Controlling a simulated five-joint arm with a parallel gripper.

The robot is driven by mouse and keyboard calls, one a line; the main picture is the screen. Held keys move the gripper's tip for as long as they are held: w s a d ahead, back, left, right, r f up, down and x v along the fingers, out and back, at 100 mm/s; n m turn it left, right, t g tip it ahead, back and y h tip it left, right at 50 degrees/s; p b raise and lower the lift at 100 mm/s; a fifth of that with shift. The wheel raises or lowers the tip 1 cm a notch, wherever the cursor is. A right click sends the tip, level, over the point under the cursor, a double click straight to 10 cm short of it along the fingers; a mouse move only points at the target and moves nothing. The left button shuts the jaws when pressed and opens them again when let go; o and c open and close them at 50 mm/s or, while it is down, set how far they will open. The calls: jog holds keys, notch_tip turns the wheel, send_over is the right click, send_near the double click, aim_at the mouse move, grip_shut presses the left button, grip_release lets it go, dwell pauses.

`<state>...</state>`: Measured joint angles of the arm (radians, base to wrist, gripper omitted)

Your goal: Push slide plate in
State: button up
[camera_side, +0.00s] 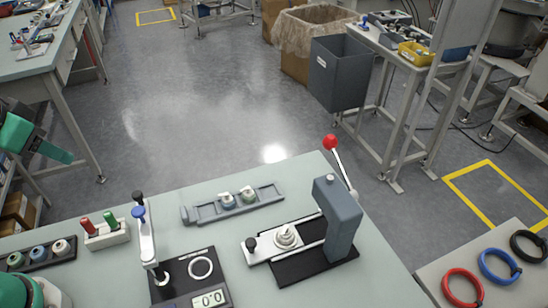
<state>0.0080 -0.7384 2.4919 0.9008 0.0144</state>
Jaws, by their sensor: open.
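The slide plate (265,250) is a light metal plate with a black knob (251,243) at its left end. It sticks out to the left of the grey press (343,215) on a black base. A round pale nest or part (287,237) sits on the plate, left of the press column and not under its head. The press lever with a red ball (330,142) stands raised. My gripper (62,152), teal and dark, is at the left edge, far from the plate and above the floor in the picture. It is open, and nothing shows in it.
A scale (192,280) with a display and a clamp-like stand (146,235) stand left of the slide plate. A grey rail with two caps (233,203) lies behind. Red and green-handled tools (106,230) and a dark cap tray (38,254) are at left. Coloured rings (497,266) lie right.

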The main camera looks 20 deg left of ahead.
jog(key=w+d+m+g+h, duration=0.1)
jog(key=w+d+m+g, duration=0.1)
jog(key=w+d+m, duration=0.45)
jog(key=m+g+y, duration=0.1)
jog(key=m+g, duration=0.3)
jog(key=m, duration=1.4)
send_near(250, 241)
jog(key=shift+s+a+n, duration=0.1)
jog(key=shift+s+n, duration=0.05)
jog(key=shift+n, duration=0.1)
jog(key=shift+f, duration=0.2)
jog(key=shift+f, duration=3.9)
jog(key=shift+c, duration=0.4)
grip_shut()
